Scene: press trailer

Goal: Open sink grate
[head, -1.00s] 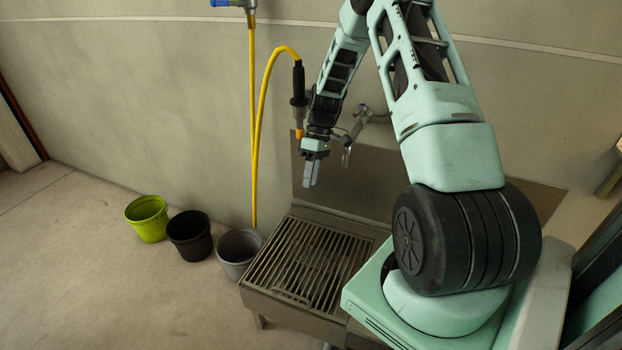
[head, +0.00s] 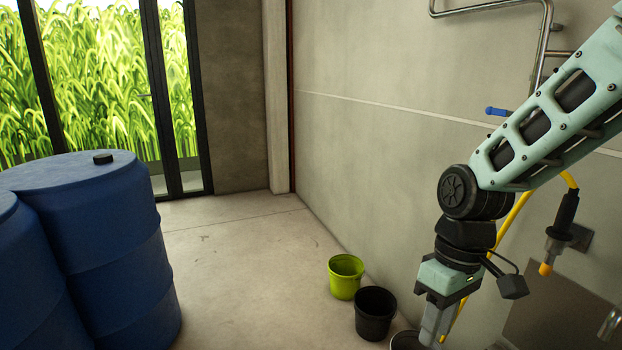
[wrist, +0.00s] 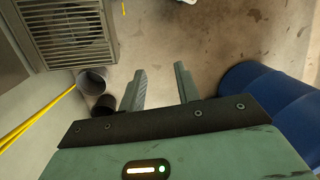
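The sink grate (wrist: 75,28), a slatted grey metal panel set in the sink's steel frame, shows at the upper left of the wrist view. It looks closed and lies flat in the frame. In the head view the grate is out of frame; only part of the sink's metal backsplash (head: 560,310) shows at the lower right. My gripper (wrist: 160,72) has its two fingers apart with nothing between them. It is off to the side of the grate, not touching it. In the head view my gripper (head: 432,335) points down, in front of the buckets.
A green bucket (head: 346,276) and a black bucket (head: 375,313) stand by the wall, with a grey bucket (wrist: 94,78) beside the sink. Blue barrels (head: 100,240) stand at the left. A yellow hose (head: 512,215) hangs on the wall. Bare floor lies between.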

